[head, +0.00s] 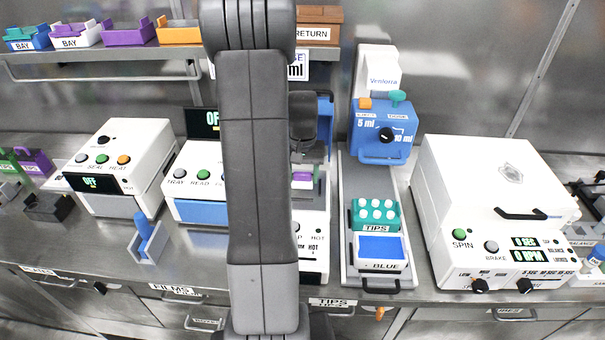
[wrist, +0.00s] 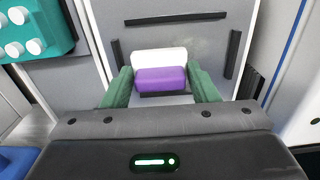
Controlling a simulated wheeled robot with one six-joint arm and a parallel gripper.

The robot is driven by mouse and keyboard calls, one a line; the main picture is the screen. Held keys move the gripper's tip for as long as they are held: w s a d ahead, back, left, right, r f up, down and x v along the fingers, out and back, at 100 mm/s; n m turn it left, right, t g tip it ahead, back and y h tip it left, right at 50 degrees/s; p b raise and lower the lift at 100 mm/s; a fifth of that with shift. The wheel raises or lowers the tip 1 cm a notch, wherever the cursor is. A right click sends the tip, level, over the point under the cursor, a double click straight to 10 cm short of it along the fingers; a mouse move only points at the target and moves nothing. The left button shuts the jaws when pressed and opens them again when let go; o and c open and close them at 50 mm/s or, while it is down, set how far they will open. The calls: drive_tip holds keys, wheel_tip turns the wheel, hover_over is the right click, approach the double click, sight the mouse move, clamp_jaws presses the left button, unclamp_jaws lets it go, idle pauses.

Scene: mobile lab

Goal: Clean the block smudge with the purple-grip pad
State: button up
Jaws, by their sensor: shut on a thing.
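My gripper (wrist: 160,76) has its two green fingers shut on the purple-grip pad (wrist: 161,80). The pad has a purple grip on the near side and a white part beyond it. It is over a pale grey plate (wrist: 185,35) framed by black bars; whether it touches the plate I cannot tell. A faint, mottled patch shows on the plate beyond and right of the pad; I cannot tell surely that it is the smudge. In the head view a bit of the purple grip (head: 302,176) shows below my gripper, over the white HOT device (head: 312,228), largely hidden by my arm.
A teal TIPS rack (head: 376,215) and a BLUE tray (head: 381,262) stand right of the HOT device. The blue pipette device (head: 383,130) is behind them. A white SPIN machine (head: 490,210) is at right, a SEAL HEAT device (head: 118,165) at left. Bare bench (head: 190,262) lies front left.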

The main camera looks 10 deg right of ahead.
drive_tip(key=shift+f+b, duration=0.5)
drive_tip(key=shift+f, duration=0.25)
drive_tip(key=shift+w+a+r, duration=0.1)
drive_tip(key=shift+w+a, duration=0.15)
drive_tip(key=shift+a, duration=0.6)
drive_tip(key=shift+w+a, duration=0.25)
drive_tip(key=shift+a, duration=0.55)
drive_tip(key=shift+o, duration=0.2)
drive_tip(key=shift+w+a, duration=0.2)
drive_tip(key=shift+a, duration=0.5)
drive_tip(key=shift+w+a, duration=0.15)
drive_tip(key=shift+a, duration=0.6)
drive_tip(key=shift+c, duration=0.3)
drive_tip(key=shift+d, duration=0.35)
drive_tip(key=shift+c, duration=1.4)
drive_tip(key=shift+s+d, duration=0.25)
drive_tip(key=shift+d, duration=0.65)
drive_tip(key=shift+s+d, duration=0.3)
drive_tip(key=shift+d, duration=0.55)
drive_tip(key=shift+s+d, duration=0.25)
drive_tip(key=shift+d, duration=0.75)
